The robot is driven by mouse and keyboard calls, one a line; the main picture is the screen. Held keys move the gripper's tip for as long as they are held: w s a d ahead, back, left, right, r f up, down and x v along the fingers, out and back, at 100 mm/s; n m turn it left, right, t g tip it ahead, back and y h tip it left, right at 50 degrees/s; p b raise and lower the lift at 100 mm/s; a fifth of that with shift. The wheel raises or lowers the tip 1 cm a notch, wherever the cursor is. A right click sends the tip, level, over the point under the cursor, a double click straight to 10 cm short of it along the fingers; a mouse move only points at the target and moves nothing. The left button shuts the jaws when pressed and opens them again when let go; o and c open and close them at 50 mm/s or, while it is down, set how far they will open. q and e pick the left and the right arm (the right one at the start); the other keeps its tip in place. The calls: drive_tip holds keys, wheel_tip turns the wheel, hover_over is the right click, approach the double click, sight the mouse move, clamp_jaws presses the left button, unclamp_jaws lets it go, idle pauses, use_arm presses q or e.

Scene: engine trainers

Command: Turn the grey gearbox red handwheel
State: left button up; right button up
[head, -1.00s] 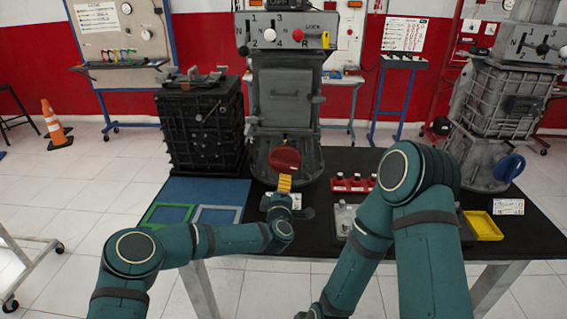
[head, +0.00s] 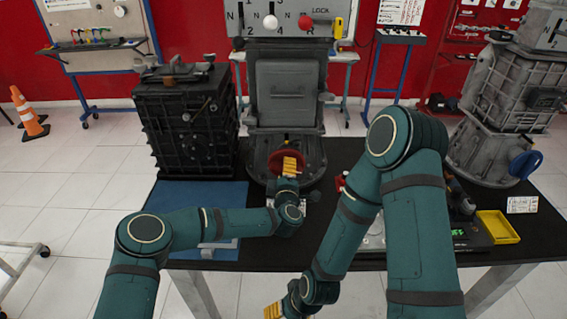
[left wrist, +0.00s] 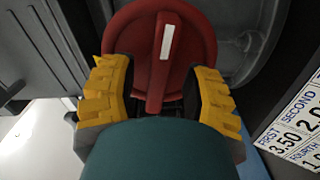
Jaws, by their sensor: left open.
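The grey gearbox (head: 287,95) stands on the black table, with its red handwheel (head: 275,162) low on its front. In the left wrist view the handwheel (left wrist: 181,35) is a red disc with a raised bar across its middle and a white mark on the bar. My left gripper (head: 290,166) is in front of the handwheel. Its yellow fingers (left wrist: 157,92) are open, one on each side of the bar. I cannot tell whether they touch the wheel. My right gripper (head: 273,312) is low at the bottom edge, mostly cut off.
A black gearbox (head: 187,115) stands to the left, beyond a blue mat (head: 185,195). Another grey gearbox with a blue handwheel (head: 525,164) stands at the right. A yellow tray (head: 498,226) and a printed card (head: 522,204) lie near the right. My right arm covers part of the table's middle.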

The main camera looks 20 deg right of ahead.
use_arm(q)
drive_tip(key=shift+w, duration=0.1)
drive_tip(key=shift+c, duration=0.7)
clamp_jaws()
drive_tip(key=shift+r, duration=0.1)
